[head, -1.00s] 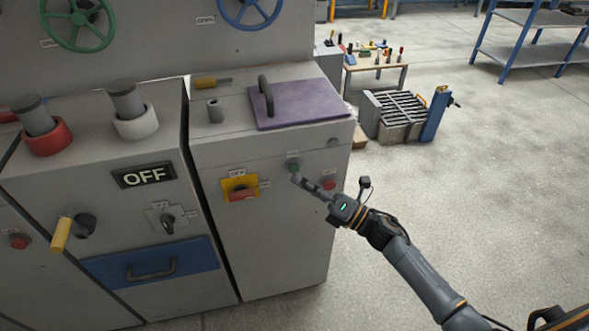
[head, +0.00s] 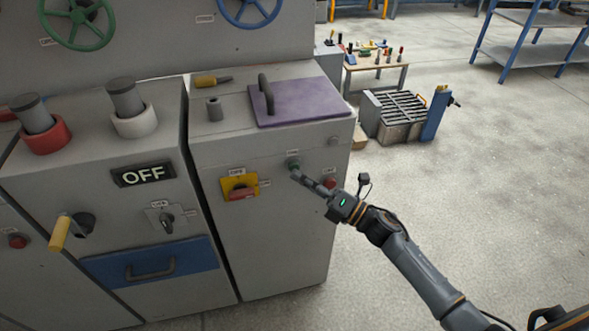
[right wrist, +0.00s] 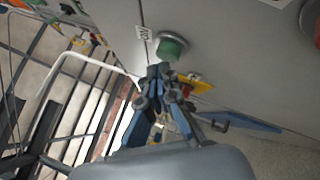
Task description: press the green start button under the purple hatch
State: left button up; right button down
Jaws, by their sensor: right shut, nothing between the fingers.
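The purple hatch (head: 298,103) lies closed on top of the right cabinet, with a dark handle along its left side. The green start button (head: 293,165) is on the cabinet front below the hatch. It shows in the right wrist view (right wrist: 171,46) as a round green cap in a grey ring. My right gripper (head: 295,175) is shut and empty. Its fingertips are at the button's lower edge in the head view and just below it in the right wrist view (right wrist: 160,70). I cannot tell whether they touch it. My left gripper is not in view.
A red button (head: 330,183) sits right of the green one, close to my right gripper. A red switch on a yellow plate (head: 240,187) is to the left. Open floor is to the right.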

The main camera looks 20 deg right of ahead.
jog(key=shift+w+b, duration=0.3)
jog(key=shift+w, duration=0.2)
dwell(0.8)
jog(key=shift+r, duration=0.1)
jog(key=shift+s, duration=0.9)
jog(key=shift+p, duration=0.3)
jog(key=s+p, duration=0.1)
jog(key=s, duration=0.4)
jog(key=shift+a, duration=0.1)
dwell(0.4)
